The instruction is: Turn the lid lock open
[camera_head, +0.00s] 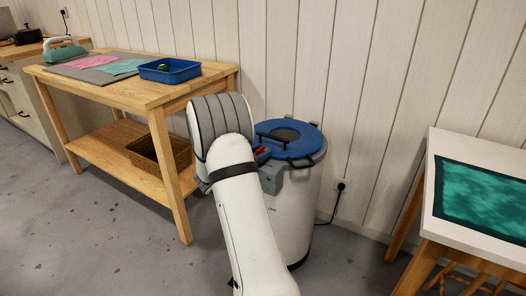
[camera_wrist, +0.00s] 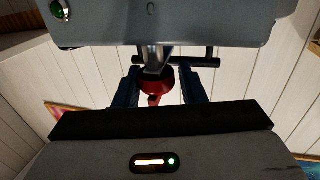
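The steamer, a white drum (camera_head: 297,215), stands by the wall with a blue lid (camera_head: 304,137) on top. A grey box (camera_head: 271,180) sits on its near side; the wrist view shows a grey housing (camera_wrist: 200,22) with a green lamp. The red lock lever (camera_head: 260,151) shows at the lid's near left edge, partly hidden by my arm. In the wrist view the red lever (camera_wrist: 155,82) lies between the dark blue fingers of my gripper (camera_wrist: 163,88). The fingers stand apart on either side of it, with a visible gap at the right. Contact is not clear.
A wooden table (camera_head: 125,88) on the left holds a blue tray (camera_head: 170,71) and pink and green cloths. A basket (camera_head: 158,153) sits on its lower shelf. A white-topped table (camera_head: 480,160) with a teal cloth stands right. A cord runs to a wall socket (camera_head: 340,186).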

